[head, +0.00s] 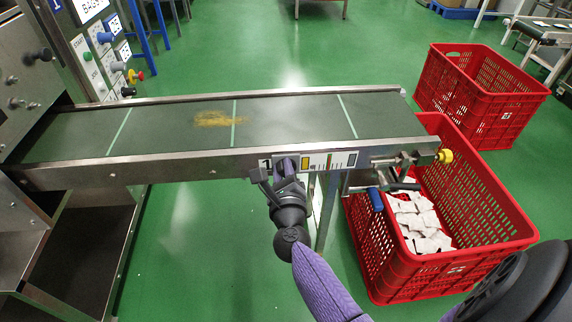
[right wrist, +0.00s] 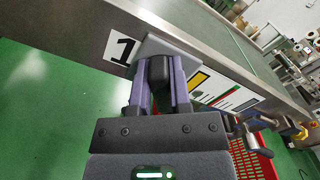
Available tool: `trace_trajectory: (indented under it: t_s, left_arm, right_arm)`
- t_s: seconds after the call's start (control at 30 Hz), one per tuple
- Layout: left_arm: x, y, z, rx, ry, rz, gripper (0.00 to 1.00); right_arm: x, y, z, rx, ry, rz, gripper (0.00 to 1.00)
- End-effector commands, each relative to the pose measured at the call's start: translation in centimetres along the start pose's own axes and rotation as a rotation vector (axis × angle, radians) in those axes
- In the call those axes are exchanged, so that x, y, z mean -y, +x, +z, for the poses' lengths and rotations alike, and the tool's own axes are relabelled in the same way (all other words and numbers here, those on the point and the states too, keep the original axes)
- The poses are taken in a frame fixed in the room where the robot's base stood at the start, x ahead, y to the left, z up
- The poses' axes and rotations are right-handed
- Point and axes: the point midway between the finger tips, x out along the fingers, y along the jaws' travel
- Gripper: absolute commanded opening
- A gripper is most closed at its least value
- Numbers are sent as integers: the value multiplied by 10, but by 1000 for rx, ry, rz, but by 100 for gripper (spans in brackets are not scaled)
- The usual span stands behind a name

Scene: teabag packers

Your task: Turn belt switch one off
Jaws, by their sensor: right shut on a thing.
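Belt switch one (right wrist: 158,69) is a dark knob on a grey plate, beside a label with the number 1 (right wrist: 121,48), on the metal side rail of the conveyor belt. My right gripper (head: 287,168) reaches up to the rail from below. In the right wrist view its two purple fingers (right wrist: 158,84) are shut on the knob, one on each side. In the head view the gripper hides most of the switch. The switch's on or off position cannot be told. My left gripper is not in view.
The green conveyor belt (head: 180,126) carries a yellow-brown smear. A red crate (head: 400,278) with white teabags (head: 420,222) stands under its right end, by a blue-handled crank (head: 376,199). Another red crate (head: 478,97) stands behind. A machine with buttons is at the left.

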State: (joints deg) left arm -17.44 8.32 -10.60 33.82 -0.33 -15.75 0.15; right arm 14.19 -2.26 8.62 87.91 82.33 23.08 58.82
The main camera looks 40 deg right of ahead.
Motion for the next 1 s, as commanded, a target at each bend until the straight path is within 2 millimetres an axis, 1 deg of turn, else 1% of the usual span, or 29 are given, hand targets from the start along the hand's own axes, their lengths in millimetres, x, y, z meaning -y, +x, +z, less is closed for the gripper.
trace_trajectory:
  t_s: [0.1, 0.6, 0.8, 1.0]
  left_arm:
    - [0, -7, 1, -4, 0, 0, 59]
    - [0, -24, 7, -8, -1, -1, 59]
    - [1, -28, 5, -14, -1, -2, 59]
    - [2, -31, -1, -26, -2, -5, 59]
  right_arm:
    - [0, 0, 2, 1, -106, 1, 0]
    - [-7, 0, -1, 0, -572, 1, 0]
    - [-10, 0, -2, 1, -726, 3, 0]
    - [-11, 0, -4, 1, -839, 2, 0]
